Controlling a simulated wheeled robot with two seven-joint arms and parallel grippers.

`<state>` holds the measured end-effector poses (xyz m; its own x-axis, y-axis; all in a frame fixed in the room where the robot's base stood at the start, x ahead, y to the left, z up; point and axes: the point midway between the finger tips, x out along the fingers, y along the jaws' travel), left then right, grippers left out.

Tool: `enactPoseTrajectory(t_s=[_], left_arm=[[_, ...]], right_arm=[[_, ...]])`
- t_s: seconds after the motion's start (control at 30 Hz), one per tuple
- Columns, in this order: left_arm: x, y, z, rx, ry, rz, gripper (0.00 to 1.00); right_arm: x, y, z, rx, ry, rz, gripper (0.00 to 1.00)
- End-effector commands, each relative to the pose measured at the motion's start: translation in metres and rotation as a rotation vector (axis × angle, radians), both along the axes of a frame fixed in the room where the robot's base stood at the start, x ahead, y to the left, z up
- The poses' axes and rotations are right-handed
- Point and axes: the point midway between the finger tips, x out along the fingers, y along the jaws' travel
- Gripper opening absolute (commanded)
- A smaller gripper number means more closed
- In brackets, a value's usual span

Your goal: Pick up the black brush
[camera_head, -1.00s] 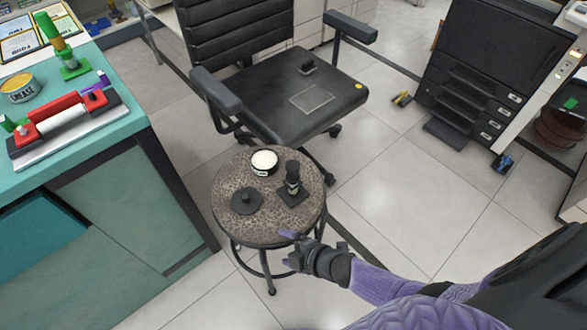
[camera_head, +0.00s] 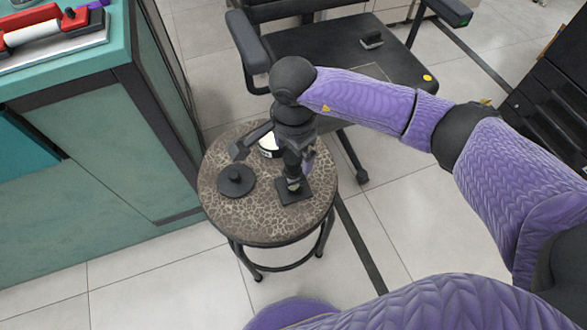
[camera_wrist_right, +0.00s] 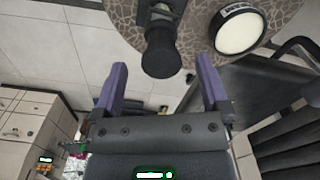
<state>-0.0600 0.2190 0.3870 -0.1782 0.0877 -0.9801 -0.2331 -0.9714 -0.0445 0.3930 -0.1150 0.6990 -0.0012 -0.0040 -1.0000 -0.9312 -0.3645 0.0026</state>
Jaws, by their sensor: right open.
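The black brush (camera_head: 293,186) stands upright on its square black base on a round brown-patterned stool (camera_head: 225,218). My right gripper (camera_head: 294,166) is above it and hides most of its upper part in the head view. In the right wrist view, the round black top of the brush (camera_wrist_right: 161,52) lies between and just ahead of the two purple fingertips of my open gripper (camera_wrist_right: 161,72). I see a gap on each side, and nothing is held. My left gripper is not in view.
A black disc with a knob (camera_head: 236,181) lies on the stool left of the brush. A white-topped round tin (camera_head: 269,143) sits behind, partly hidden by my gripper. A black chair (camera_head: 330,45) stands close behind the stool; a teal counter (camera_head: 90,120) is at left.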

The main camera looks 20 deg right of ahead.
Motion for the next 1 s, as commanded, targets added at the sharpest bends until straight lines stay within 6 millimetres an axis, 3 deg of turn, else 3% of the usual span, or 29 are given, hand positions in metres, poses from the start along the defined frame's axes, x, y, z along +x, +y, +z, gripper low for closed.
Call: enactPoseTrajectory(t_s=[0.2,0.43,0.87,0.9,1.0], left_arm=[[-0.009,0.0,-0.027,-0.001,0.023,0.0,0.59],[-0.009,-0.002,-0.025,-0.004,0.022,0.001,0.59],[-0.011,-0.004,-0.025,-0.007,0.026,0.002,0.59],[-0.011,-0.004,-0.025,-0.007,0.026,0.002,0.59],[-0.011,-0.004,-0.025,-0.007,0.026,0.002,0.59]], right_arm=[[0.001,0.0,-0.047,0.002,0.005,-0.003,0.95],[0.002,0.001,-0.046,0.004,-0.001,-0.003,0.95],[0.002,0.001,-0.046,0.003,0.0,-0.003,0.04],[0.002,0.001,-0.046,0.003,0.0,-0.003,0.0],[0.002,0.001,-0.046,0.003,0.0,-0.003,0.0]])
